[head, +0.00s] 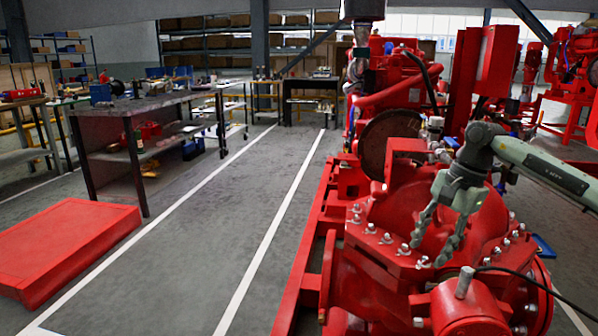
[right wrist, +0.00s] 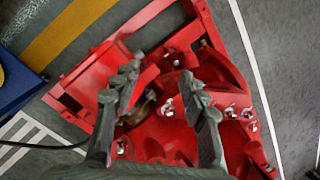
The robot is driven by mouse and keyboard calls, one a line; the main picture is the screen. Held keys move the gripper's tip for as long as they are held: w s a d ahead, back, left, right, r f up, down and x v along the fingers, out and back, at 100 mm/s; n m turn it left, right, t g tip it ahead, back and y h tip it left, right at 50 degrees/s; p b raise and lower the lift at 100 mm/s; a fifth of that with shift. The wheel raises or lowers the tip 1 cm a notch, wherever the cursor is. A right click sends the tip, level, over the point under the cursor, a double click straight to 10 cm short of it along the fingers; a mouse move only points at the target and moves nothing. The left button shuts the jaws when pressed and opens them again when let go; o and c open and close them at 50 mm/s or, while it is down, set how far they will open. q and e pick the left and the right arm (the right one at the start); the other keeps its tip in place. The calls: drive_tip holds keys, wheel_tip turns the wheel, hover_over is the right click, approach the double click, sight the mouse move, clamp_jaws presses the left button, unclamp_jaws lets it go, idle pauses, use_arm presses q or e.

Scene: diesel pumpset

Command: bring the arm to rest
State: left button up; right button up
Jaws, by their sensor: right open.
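My right gripper (head: 428,253) comes in from the right in the head view, over the red pump casing (head: 386,262) of the diesel pumpset. Its two grey fingers point down and stand apart with nothing between them. In the right wrist view the open fingers (right wrist: 160,76) reach over the red pump (right wrist: 165,133) and its silver bolts. I cannot tell how large the gap is between the fingertips and the casing. My left gripper is in neither view.
A long red base frame (head: 306,262) runs beside the pump. A grey aisle with white lines lies to the left, with clear floor. A low red block (head: 66,243) and a workbench (head: 150,104) stand further left. A black cable (head: 545,290) crosses near the pump.

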drive_tip(key=a+r+m+t+y, duration=0.1)
drive_tip(key=a+m+t+y, duration=0.2)
drive_tip(key=a+m+y, duration=0.75)
drive_tip(key=a+r+m+t+y, duration=0.1)
drive_tip(key=a+t+y, duration=0.15)
drive_tip(key=a, duration=1.55)
drive_tip(key=w+d+f+m+t+h, duration=0.2)
drive_tip(key=d+f+m+t+h, duration=0.4)
drive_tip(key=m, duration=0.8)
drive_tip(key=w+d+f+m+t+h, duration=0.1)
drive_tip(key=d+f+m+t+h, duration=0.55)
drive_tip(key=m, duration=0.85)
drive_tip(key=s+d+f+m+g+h, duration=0.4)
drive_tip(key=s+d+f+m+g, duration=0.2)
drive_tip(key=s+d+f+m, duration=0.5)
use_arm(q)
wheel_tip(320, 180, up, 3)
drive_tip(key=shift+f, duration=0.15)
use_arm(e)
drive_tip(key=s+d+f+m+g, duration=0.1)
drive_tip(key=s+f+m+g, duration=0.2)
drive_tip(key=s+f+g, duration=0.2)
drive_tip(key=s+d+f+m+g, duration=0.2)
drive_tip(key=s+f, duration=0.8)
drive_tip(key=s, duration=0.7)
drive_tip(key=m+g, duration=0.1)
drive_tip(key=g, duration=0.1)
drive_tip(key=shift+f+m+g, duration=0.35)
drive_tip(key=shift+f+g, duration=0.05)
